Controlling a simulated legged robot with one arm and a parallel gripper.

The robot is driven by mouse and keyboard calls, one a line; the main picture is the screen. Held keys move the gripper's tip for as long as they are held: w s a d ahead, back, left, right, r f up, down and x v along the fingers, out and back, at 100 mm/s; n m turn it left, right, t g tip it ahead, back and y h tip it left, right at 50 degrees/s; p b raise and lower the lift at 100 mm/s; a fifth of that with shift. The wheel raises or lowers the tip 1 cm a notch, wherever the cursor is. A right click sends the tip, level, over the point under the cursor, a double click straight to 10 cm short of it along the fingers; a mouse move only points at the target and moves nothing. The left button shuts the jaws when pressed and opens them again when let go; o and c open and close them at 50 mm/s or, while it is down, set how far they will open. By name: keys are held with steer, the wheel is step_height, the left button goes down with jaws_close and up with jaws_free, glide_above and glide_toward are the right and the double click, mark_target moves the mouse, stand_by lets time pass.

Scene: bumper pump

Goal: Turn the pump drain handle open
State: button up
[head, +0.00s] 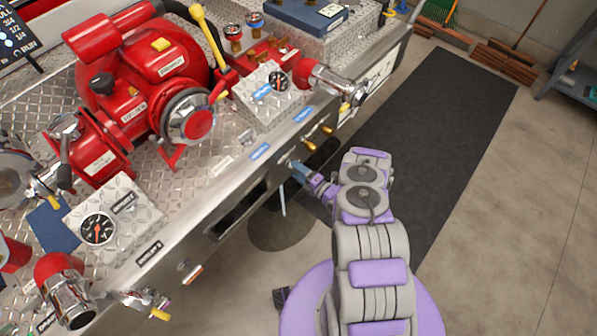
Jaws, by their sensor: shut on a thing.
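The pump panel's front edge carries a row of small pull handles under blue labels. Two brass handles (318,138) stick out side by side. To their left, my gripper (298,168) reaches the panel's front face and is shut on a small handle there, the pump drain handle by its place in the row. The gripper's fingers hide most of that handle, so its angle cannot be told. A thin pale rod or pipe (283,200) hangs down just below the gripper.
The red pump (150,75) with gauges and valves stands on the diamond-plate bumper (225,150). A chrome outlet (335,80) juts out above and right of the handles. A dark mat (440,130) covers the floor at right. Open floor lies beyond it.

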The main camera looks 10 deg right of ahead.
steer(key=shift+s+a+f, duration=0.1)
steer(key=shift+s+f, duration=0.05)
steer(key=shift+f, duration=0.05)
steer(key=o, duration=0.8)
steer(key=shift+o, duration=1.2)
steer(key=shift+r, duration=0.1)
steer(key=b+v, duration=0.1)
steer(key=v, duration=1.6)
steer(key=shift+s, duration=0.1)
